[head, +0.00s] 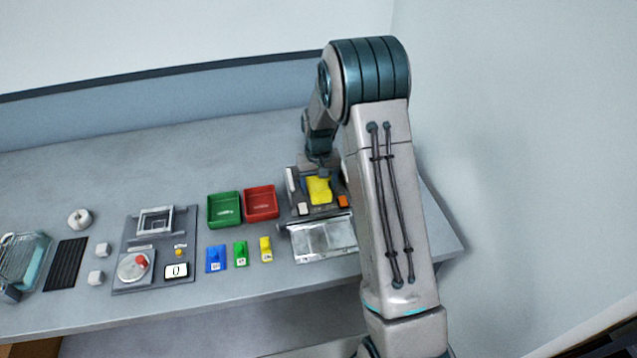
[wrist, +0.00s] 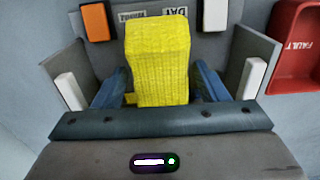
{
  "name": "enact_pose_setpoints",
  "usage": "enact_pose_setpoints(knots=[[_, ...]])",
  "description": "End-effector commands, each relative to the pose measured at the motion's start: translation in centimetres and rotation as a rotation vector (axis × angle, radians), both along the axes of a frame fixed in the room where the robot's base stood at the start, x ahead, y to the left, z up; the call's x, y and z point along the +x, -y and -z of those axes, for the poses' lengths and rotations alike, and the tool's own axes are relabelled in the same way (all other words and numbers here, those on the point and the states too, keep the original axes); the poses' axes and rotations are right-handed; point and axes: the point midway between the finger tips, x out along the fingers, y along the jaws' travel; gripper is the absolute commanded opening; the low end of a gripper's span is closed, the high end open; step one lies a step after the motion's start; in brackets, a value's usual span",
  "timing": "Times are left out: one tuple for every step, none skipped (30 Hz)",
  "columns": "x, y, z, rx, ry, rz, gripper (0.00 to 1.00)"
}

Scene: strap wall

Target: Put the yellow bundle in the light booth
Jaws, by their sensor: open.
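The yellow bundle (head: 319,190) stands between the side walls of the grey light booth (head: 293,188), below my gripper (head: 319,176). In the wrist view the bundle (wrist: 158,62) is a textured yellow block, with the booth wall (wrist: 255,50) to its right and another to its left. My gripper (wrist: 158,88) is open, with one blue finger on each side of the bundle. Whether the fingers touch it is unclear. The bundle's underside is hidden, so I cannot tell whether it rests on the booth floor.
The booth has an orange button (wrist: 96,22) and a white button (wrist: 215,14). A red tray (head: 262,203) and a green tray (head: 225,210) stand to the left. Blue, green and yellow tagged blocks (head: 240,254) lie in front. A clear-lidded case (head: 322,238) is before the booth.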

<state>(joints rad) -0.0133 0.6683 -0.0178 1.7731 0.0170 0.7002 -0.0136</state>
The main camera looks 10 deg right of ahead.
Motion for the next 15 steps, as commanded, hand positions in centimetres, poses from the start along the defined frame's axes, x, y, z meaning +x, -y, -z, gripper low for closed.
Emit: enact_pose_setpoints(knots=[[0.0,0.0,-0.1,0.000,0.000,0.000,0.67],[0.0,0.0,-0.2,0.000,0.000,0.000,0.67],[0.0,0.0,-0.4,0.000,0.000,0.000,0.67],[0.0,0.0,-0.6,0.000,0.001,0.000,0.67],[0.1,0.0,-0.9,0.000,0.003,0.000,0.67],[0.1,0.0,-1.4,0.000,0.005,0.000,0.67],[0.1,0.0,-2.0,0.000,0.005,0.000,0.67],[0.2,0.0,-2.5,0.000,0.006,0.000,0.67],[0.1,0.0,-3.3,0.000,0.006,0.000,0.67],[0.1,0.0,-4.0,0.000,0.007,0.000,0.67],[0.1,0.0,-4.7,0.000,0.006,0.000,0.67],[0.1,0.0,-5.6,0.000,0.007,0.000,0.67],[0.1,0.0,-6.3,0.000,0.006,0.000,0.67],[0.1,0.0,-7.0,0.000,0.007,0.000,0.67],[0.1,0.0,-7.8,0.000,0.006,0.000,0.67]])
